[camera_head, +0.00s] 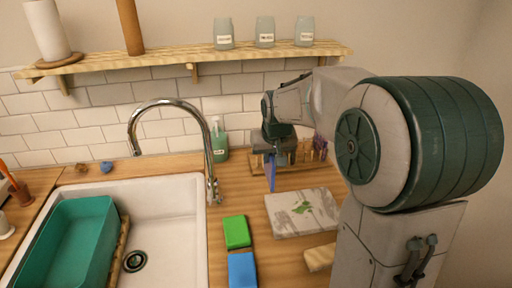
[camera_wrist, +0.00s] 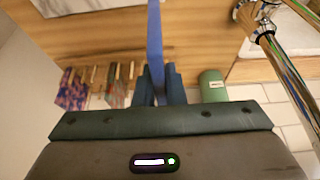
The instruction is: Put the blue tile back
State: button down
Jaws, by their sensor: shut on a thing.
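My gripper (camera_head: 270,150) points down over the back of the counter, shut on a thin blue tile (camera_head: 271,177). The tile hangs upright below the fingers, seen nearly edge-on. In the wrist view it is a narrow blue strip (camera_wrist: 155,40) between the fingertips (camera_wrist: 155,85). A wooden rack (camera_head: 292,160) with several upright pieces stands at the wall, partly hidden behind my gripper. In the wrist view the rack's pieces (camera_wrist: 122,78) and a patterned purple-red piece (camera_wrist: 74,90) lie left of the fingers, apart from the tile. I cannot tell the tile's height above the counter.
A green soap bottle (camera_head: 219,141) stands left of my gripper, by the chrome faucet (camera_head: 210,170) and white sink (camera_head: 165,200). A marbled board (camera_head: 302,213), green block (camera_head: 236,232), blue block (camera_head: 242,268) and tan block (camera_head: 320,257) lie in front. A shelf (camera_head: 190,60) hangs above.

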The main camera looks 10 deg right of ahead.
jog(key=w+p, duration=0.6)
jog(key=w, duration=1.2)
jog(key=f+p, duration=0.1)
jog(key=f, duration=0.3)
jog(key=w+f+p, duration=0.1)
jog(key=f, duration=0.2)
jog(key=shift+p, duration=0.3)
jog(key=shift+f, duration=0.1)
jog(key=c, duration=1.5)
grip_release()
